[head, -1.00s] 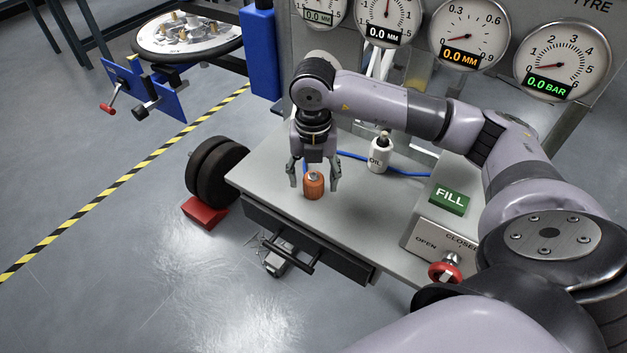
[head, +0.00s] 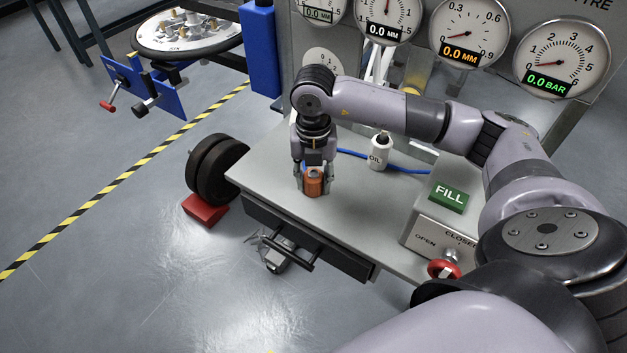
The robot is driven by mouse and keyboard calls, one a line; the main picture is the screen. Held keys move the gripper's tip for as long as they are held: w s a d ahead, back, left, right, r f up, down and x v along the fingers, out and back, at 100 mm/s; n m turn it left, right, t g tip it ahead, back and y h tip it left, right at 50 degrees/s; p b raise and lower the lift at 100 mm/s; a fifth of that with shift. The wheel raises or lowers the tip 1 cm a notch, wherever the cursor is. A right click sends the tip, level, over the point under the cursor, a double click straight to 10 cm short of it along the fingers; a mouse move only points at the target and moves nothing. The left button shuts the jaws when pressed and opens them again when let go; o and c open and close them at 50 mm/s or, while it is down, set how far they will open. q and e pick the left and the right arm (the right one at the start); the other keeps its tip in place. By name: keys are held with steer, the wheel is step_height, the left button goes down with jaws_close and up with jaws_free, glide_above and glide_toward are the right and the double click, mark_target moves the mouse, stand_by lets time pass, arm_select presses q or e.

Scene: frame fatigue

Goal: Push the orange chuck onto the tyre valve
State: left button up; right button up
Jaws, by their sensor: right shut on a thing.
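The orange chuck (head: 314,184) stands upright on the grey bench top, near its front left edge. My right gripper (head: 314,178) reaches down over it from above, with one finger on each side, and is shut on it. A blue hose (head: 352,154) runs across the bench behind it. A black wheel (head: 217,168) stands on the floor left of the bench, beside a red chock (head: 205,210). I cannot make out a tyre valve on it. My left gripper is not in view.
On the bench (head: 350,220) are a white oil bottle (head: 379,153), a green FILL button (head: 449,197) and a red valve knob (head: 444,270). Dial gauges (head: 561,60) stand behind; the one at right reads 0.0 BAR.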

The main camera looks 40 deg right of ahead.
steer(key=shift+c, duration=1.4)
steer(key=shift+r, duration=0.45)
step_height(320, 180, up, 10)
steer(key=shift+w+b, duration=0.1)
steer(key=shift+b, duration=0.35)
step_height(320, 180, up, 9)
steer(key=p, duration=0.2)
glide_above(313, 174)
